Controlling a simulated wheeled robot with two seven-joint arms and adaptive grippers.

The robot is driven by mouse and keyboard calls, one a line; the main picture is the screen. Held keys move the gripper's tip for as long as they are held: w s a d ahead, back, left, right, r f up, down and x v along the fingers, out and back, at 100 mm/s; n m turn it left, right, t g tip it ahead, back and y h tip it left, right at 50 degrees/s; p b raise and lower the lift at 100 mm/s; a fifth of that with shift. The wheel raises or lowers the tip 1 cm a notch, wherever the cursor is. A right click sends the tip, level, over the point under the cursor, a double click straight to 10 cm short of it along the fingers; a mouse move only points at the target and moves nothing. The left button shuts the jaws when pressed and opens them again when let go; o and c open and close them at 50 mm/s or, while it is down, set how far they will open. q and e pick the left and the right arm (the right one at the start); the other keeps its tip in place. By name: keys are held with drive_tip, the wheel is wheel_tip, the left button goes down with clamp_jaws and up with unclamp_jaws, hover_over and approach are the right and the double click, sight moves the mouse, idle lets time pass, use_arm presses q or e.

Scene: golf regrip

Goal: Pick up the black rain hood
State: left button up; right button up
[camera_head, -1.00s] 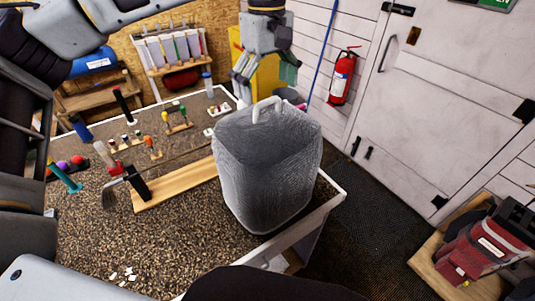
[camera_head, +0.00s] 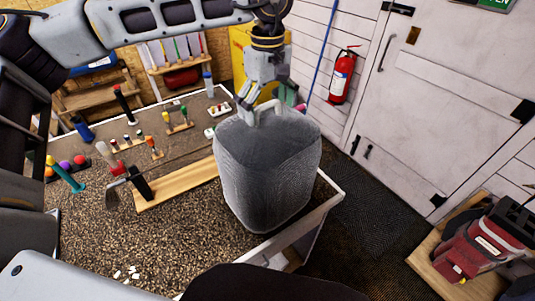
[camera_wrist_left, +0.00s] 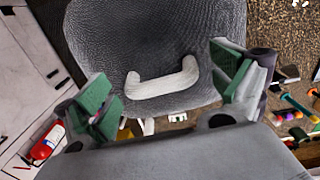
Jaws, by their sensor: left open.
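The black rain hood (camera_head: 268,170) stands upright on the workbench near its right corner, dark grey with a pale handle (camera_head: 267,110) on its far upper side. In the left wrist view the hood (camera_wrist_left: 160,45) fills the upper middle, and its white handle (camera_wrist_left: 163,80) lies between my fingers. My left gripper (camera_head: 262,106) is open, pointing down at the handle. In the left wrist view my left gripper (camera_wrist_left: 165,92) has its green-padded fingers apart on both sides of the handle, with gaps to each. My right gripper is not in view.
Small tools and holders (camera_head: 125,140) stand on the workbench (camera_head: 180,235). A fire extinguisher (camera_head: 342,76) hangs on the wall. A red bag (camera_head: 480,246) sits at right. The front of the bench is mostly clear.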

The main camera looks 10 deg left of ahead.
use_arm(q)
drive_tip(key=shift+f, duration=0.2)
idle(0.3)
drive_tip(key=c, duration=1.6)
